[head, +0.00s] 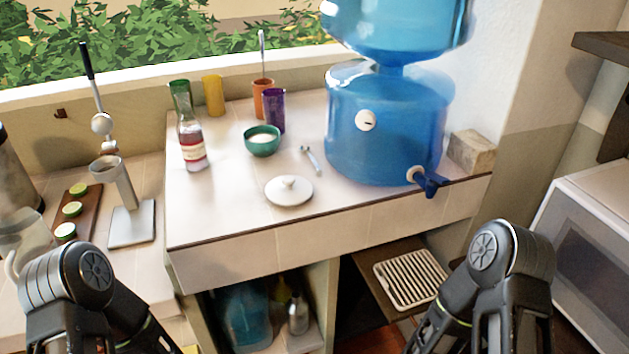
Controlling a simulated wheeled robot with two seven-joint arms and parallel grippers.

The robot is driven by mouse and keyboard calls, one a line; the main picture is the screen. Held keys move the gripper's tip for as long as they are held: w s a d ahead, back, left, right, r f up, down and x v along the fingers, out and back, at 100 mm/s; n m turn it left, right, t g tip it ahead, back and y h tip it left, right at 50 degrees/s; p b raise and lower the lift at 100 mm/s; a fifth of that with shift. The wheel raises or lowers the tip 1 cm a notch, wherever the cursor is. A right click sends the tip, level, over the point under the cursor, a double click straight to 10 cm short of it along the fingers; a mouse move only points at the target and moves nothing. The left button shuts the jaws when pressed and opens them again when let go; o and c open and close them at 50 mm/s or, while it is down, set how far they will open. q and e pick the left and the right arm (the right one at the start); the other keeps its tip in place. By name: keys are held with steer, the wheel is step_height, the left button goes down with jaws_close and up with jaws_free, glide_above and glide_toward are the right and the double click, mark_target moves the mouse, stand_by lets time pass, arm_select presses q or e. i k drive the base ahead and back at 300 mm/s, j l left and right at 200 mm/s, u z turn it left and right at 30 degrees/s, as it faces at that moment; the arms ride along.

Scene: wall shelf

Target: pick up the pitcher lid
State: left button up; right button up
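The pitcher lid is most likely the white round lid with a small knob (289,191), lying flat on the tiled counter (220,226) in front of a green bowl. A clear pitcher (22,238) stands at the left edge, partly hidden behind my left arm and cut by the frame. Parts of both my arms show at the bottom left and bottom right, apart from the lid. Neither gripper's fingers can be seen.
A blue water dispenser (385,130) with a tap (428,182) stands right of the lid. The counter's front left is clear. A microwave (590,235) is at right.

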mark_target(290, 190)
steer(key=u, duration=1.55)
steer(key=k+j, duration=0.35)
steer(key=j, duration=0.2)
